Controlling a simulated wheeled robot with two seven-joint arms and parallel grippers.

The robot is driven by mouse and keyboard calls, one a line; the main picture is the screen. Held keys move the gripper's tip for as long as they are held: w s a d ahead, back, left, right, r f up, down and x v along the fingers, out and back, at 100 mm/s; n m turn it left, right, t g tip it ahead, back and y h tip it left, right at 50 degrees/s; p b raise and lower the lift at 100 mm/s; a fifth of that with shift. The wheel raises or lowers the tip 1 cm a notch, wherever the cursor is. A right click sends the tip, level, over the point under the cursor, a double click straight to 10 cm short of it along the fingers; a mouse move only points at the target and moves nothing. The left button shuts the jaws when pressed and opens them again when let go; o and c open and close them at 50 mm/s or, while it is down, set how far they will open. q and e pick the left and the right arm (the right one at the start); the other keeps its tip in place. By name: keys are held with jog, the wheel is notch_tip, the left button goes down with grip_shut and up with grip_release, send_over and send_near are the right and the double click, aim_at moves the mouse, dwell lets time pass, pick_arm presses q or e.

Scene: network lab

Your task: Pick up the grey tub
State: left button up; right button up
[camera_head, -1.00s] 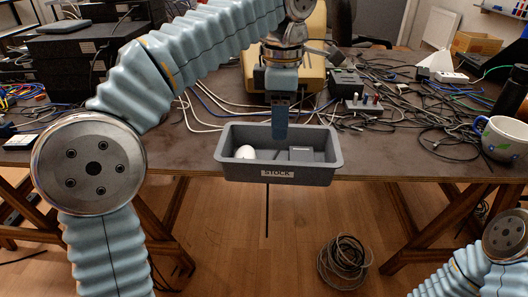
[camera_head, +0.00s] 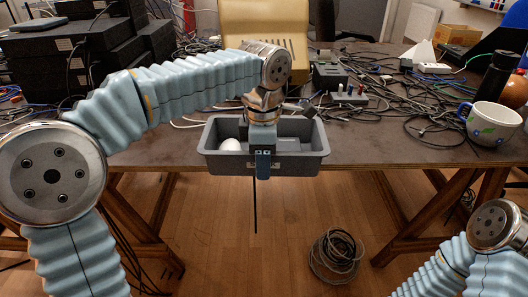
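The grey tub (camera_head: 222,163) sits at the table's front edge, its front part reaching past the edge. A rounded white object (camera_head: 231,145) lies inside at the left. A small grey block (camera_head: 287,144) lies inside at the right. My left gripper (camera_head: 263,170) points down at the middle of the tub's front wall, with a finger showing in front of that wall and covering most of its label. The gap between the fingers is hidden, so I cannot tell whether they grip the wall. My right arm shows at the lower right, but its gripper is out of view.
A patterned mug (camera_head: 490,126) and a black bottle (camera_head: 492,80) stand at the right. Tangled black cables (camera_head: 420,118) cover the table's right side. Black boxes (camera_head: 60,72) are stacked at the left. A cable coil (camera_head: 336,257) lies on the floor.

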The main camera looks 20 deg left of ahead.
pick_arm(q)
grip_shut()
jog(key=shift+r, duration=0.1)
dwell(0.3)
